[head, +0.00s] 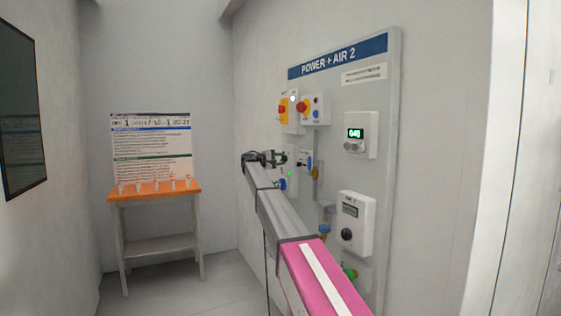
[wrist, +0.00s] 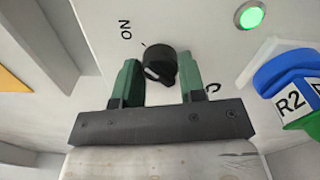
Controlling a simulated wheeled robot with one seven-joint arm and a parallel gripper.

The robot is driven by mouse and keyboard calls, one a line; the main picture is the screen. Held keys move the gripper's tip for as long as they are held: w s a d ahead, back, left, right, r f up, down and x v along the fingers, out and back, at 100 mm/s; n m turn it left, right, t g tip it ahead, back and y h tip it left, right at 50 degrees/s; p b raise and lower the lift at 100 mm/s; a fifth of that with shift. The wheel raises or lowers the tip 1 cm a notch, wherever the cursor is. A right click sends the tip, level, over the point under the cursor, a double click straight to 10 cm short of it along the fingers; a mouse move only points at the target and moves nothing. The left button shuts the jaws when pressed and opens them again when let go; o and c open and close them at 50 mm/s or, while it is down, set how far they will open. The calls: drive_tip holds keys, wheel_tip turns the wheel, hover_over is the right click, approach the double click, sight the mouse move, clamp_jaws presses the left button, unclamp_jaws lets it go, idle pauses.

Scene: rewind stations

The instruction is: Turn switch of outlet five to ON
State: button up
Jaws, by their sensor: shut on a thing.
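A black rotary switch (wrist: 160,60) sits on a white panel face (wrist: 210,35) in the wrist view, with "ON" printed to its upper left. A second marking at its right is partly hidden by a finger. The switch has a small white mark on its lower left side. My gripper (wrist: 159,82) has its green fingers on either side of the switch and is shut on it. In the head view my gripper (head: 266,158) is at the left part of the "POWER + AIR 2" board (head: 333,125), and hides the switch. No outlet number is readable.
A lit green lamp (wrist: 250,15) and a blue part (wrist: 283,72) tagged "R2" are right of the switch. Yellow-and-red switches (head: 286,108), a display box (head: 360,134) and a dial box (head: 355,222) are on the board. An orange-topped table (head: 154,191) stands at the back left.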

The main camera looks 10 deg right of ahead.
idle(0.4)
drive_tip(key=o, duration=0.9)
drive_tip(key=shift+a, duration=0.1)
drive_tip(key=v, duration=1)
drive_tip(key=shift+s+a, duration=0.2)
drive_tip(key=shift+a, duration=0.15)
drive_tip(key=shift+a, duration=0.1)
